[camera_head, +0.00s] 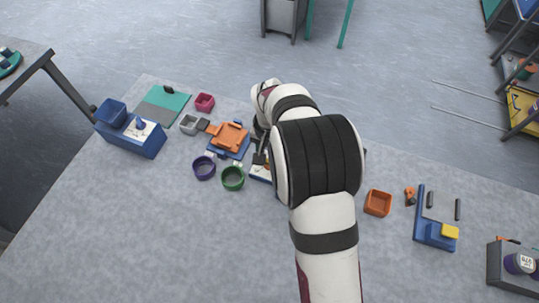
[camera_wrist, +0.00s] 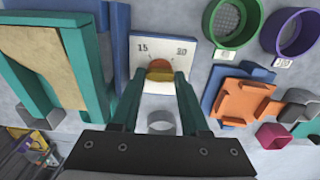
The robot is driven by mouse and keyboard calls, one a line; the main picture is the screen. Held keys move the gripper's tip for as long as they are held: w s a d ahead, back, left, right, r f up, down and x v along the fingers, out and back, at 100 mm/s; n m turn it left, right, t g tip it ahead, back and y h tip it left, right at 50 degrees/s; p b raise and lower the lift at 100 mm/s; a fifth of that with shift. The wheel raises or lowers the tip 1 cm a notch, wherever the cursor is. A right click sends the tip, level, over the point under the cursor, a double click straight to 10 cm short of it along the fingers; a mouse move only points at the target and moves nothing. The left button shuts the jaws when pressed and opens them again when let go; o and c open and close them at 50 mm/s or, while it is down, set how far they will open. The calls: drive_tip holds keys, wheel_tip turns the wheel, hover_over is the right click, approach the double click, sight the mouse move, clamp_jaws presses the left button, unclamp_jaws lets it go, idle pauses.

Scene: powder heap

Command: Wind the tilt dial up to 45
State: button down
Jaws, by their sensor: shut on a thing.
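In the wrist view, the tilt dial is an orange and yellow knob (camera_wrist: 160,68) on a white scale plate (camera_wrist: 172,48). The plate carries the marks 15 and what looks like 30; no 45 shows. My gripper (camera_wrist: 162,78), with teal fingers, is shut on the knob, one finger on each side. The fingers hide part of the knob, and I cannot tell what value it points to. In the head view, my arm covers the gripper and the knob; only a corner of the white plate (camera_head: 260,171) shows at its left.
Left of the plate in the wrist view stands a teal-framed tan panel (camera_wrist: 45,65). To the right are a green ring (camera_wrist: 208,30), a purple ring (camera_wrist: 276,50) and an orange piece (camera_wrist: 240,100) on a blue base. In the head view, an orange bin (camera_head: 378,203) stands right of my arm; the table front is clear.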

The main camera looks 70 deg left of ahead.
drive_tip(key=m, duration=0.5)
drive_tip(key=shift+m, duration=2.4)
drive_tip(key=shift+c, duration=2)
unclamp_jaws()
